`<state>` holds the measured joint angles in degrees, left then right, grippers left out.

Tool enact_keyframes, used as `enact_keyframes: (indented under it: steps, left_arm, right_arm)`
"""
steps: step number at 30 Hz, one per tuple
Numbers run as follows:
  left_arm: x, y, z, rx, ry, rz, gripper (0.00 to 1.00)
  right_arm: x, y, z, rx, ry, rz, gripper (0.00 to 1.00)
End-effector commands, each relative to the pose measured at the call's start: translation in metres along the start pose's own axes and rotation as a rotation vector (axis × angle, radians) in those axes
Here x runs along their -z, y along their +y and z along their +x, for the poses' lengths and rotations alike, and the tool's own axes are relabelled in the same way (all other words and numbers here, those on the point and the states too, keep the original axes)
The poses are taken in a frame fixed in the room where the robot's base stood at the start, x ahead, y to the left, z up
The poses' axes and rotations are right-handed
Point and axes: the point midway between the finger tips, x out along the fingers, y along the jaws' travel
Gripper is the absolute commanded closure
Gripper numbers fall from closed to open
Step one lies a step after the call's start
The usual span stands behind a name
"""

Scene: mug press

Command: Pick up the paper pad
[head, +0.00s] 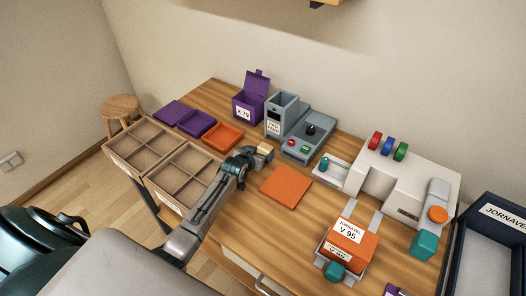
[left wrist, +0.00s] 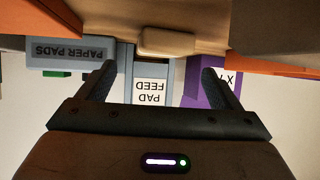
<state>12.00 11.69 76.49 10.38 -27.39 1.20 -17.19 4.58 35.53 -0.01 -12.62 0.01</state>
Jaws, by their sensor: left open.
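A small tan block, likely the paper pad (left wrist: 180,42), lies on the wooden table in front of the grey feeder labelled PAD FEED (head: 280,112). The wrist view is upside down and shows the feeder (left wrist: 150,95) behind the pad. My left gripper (left wrist: 158,72) is open and empty, with its two dark fingers pointing at the pad. The pad sits just beyond the fingertips, off-centre to the right in the wrist view. In the head view my left gripper (head: 260,157) is low over the table beside the feeder, and it partly hides the pad. My right gripper is not in view.
A grey unit with buttons (head: 308,140) adjoins the feeder. A purple lidded box (head: 249,106) and an orange tray (head: 223,135) stand left of it. An orange panel (head: 286,187) lies near my arm. A white machine (head: 410,175) and an orange box (head: 352,238) are at right.

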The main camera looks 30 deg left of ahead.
Motion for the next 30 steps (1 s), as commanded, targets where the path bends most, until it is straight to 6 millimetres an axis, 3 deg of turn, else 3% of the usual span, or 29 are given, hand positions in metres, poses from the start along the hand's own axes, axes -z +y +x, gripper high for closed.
enact_keyframes:
  steps: [7, 12, 23, 30]
  left_arm:
    - [-0.001, -0.001, 0.025, 0.001, -0.001, -0.002, 0.14]
    - [-0.003, -0.001, 0.043, 0.000, -0.001, -0.002, 0.14]
    - [-0.004, -0.001, 0.048, 0.000, 0.000, 0.000, 0.14]
    - [-0.004, -0.001, 0.048, 0.000, 0.000, 0.000, 0.61]
  right_arm:
    - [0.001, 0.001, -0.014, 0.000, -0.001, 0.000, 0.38]
    - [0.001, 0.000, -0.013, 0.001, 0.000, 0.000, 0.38]
    - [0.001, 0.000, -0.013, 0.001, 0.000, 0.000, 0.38]
    - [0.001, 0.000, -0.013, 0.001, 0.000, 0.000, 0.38]
